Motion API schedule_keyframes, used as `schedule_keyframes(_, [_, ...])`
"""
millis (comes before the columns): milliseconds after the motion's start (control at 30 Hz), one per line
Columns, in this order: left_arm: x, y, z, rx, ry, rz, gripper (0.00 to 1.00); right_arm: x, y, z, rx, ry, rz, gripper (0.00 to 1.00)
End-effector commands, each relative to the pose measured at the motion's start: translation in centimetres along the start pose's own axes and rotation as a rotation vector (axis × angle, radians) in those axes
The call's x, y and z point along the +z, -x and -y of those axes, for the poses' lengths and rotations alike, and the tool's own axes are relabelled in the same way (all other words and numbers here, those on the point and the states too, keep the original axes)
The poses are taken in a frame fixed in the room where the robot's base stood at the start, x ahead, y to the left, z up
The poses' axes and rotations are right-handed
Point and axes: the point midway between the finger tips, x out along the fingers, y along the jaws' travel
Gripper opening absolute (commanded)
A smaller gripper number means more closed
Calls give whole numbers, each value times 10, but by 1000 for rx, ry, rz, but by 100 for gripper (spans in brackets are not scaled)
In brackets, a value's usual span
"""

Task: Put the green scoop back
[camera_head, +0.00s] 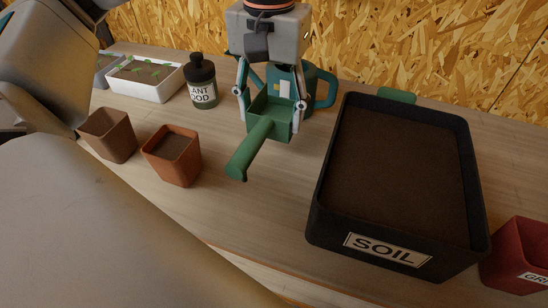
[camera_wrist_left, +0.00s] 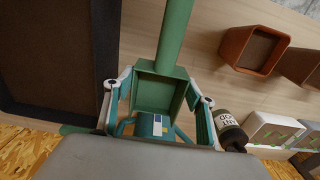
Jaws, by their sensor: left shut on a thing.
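The green scoop (camera_head: 249,150) is held up in my left gripper (camera_head: 269,112), above the bench, with its handle pointing toward the lower left. The fingers are shut on both sides of its square bowl. In the left wrist view the scoop (camera_wrist_left: 174,38) sits between the fingertips of my left gripper (camera_wrist_left: 158,95), its handle running up out of the frame. The bowl looks empty. The black soil bin (camera_head: 465,185), labelled SOIL and full of dark soil, stands to the right of the gripper. My right gripper is not in view.
A teal watering can (camera_head: 325,88) stands just behind the gripper. A plant food bottle (camera_head: 203,88), white seedling tray (camera_head: 150,90) and two terracotta pots (camera_head: 108,138) (camera_head: 173,165) are left. A green piece (camera_head: 397,95) shows behind the bin; a red container (camera_head: 515,255) is right.

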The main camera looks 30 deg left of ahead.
Motion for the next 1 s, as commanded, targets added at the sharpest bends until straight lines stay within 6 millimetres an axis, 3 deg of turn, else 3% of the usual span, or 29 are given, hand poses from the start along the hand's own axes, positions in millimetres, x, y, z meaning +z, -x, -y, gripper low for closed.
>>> schedule_keyframes(100, [1, -33, 0, -1, -1, 7, 31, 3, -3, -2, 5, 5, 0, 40])
schedule_keyframes(300, [1, -64, 0, 0, 1, 2, 31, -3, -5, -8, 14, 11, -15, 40])
schedule_keyframes(533, [0, -78, 0, 1, 0, 0, 31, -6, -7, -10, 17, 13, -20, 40])
schedule_keyframes(800, [1, -113, 0, 0, 1, 2, 31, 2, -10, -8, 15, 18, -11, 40])
schedule_keyframes(1000, [0, -113, 0, 1, 1, -2, 31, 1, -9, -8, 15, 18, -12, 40])
